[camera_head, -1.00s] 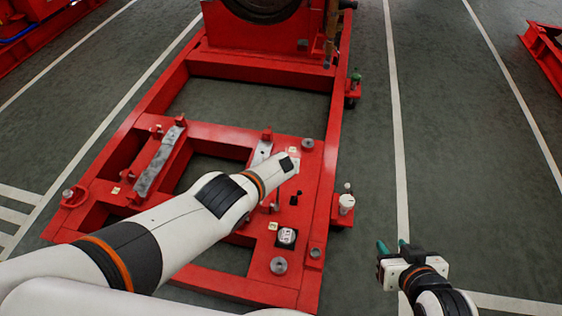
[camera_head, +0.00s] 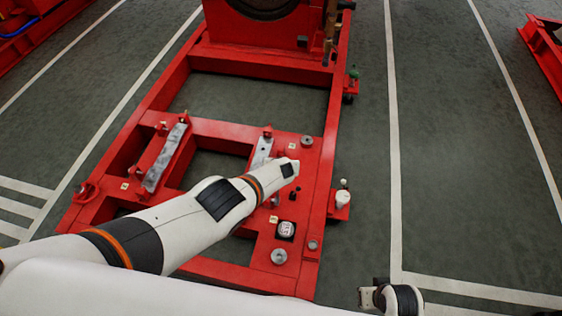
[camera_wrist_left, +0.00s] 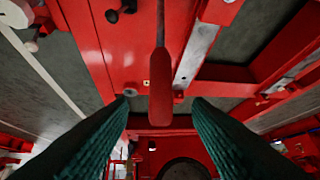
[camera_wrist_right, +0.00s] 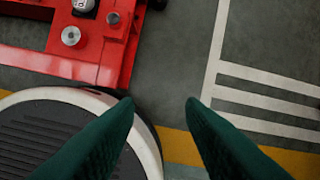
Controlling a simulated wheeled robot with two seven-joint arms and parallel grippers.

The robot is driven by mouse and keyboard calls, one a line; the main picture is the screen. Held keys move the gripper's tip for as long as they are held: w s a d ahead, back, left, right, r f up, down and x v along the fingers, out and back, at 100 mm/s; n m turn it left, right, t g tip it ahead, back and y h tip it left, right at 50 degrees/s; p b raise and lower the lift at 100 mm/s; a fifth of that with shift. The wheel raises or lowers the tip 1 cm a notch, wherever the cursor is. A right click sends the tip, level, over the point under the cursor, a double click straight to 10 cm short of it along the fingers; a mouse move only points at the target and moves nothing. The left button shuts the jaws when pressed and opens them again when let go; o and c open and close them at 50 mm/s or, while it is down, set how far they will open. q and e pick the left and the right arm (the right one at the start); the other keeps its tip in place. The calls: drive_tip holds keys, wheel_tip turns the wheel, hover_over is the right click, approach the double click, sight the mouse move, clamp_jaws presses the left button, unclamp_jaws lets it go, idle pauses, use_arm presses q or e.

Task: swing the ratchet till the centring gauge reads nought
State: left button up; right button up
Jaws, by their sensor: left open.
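A red ratchet handle (camera_wrist_left: 161,88) with a thin shaft stands out in the left wrist view. My left gripper (camera_wrist_left: 161,100) is open, its two green fingers on either side of the handle's end with gaps showing; I cannot tell how deep the handle sits between them. In the head view my left forearm hides that gripper and the handle. A small dial with a white face (camera_head: 286,229), probably the centring gauge, sits on the red frame; its reading is too small to tell. My right gripper (camera_wrist_right: 161,103) is open and empty, over the floor.
The red base frame (camera_head: 262,75) fills the middle, with metal rails (camera_head: 165,158) and round grey studs (camera_head: 279,256) on top. A white cup-like part (camera_head: 343,199) stands on a side bracket.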

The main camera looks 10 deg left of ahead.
use_arm(q)
drive_tip(key=shift+p+v, duration=1.8)
drive_tip(key=shift+p, duration=0.4)
use_arm(e)
drive_tip(key=s+d+f+g, duration=0.1)
drive_tip(key=s+f, duration=0.7)
drive_tip(key=f, duration=0.5)
drive_tip(key=shift+s+d, duration=0.15)
drive_tip(key=shift+s, duration=0.15)
drive_tip(key=shift+f, duration=0.1)
